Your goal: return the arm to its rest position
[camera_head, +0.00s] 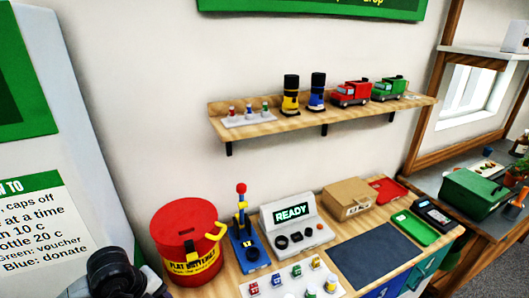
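Part of my own arm, with dark rounded joints and a light grey link, shows at the bottom left corner, in front of the white panel and left of the red drum (186,243). No gripper fingers can be made out on it. My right arm and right gripper are out of the picture. Nothing shows whether either gripper holds anything.
The counter holds a blue stand with a red knob (242,235), a READY machine (291,222), a cardboard box (348,199), a dark mat (374,257), red (388,189) and green (415,227) trays. A wall shelf (287,124) holds toy trucks. A green box (473,194) stands right.

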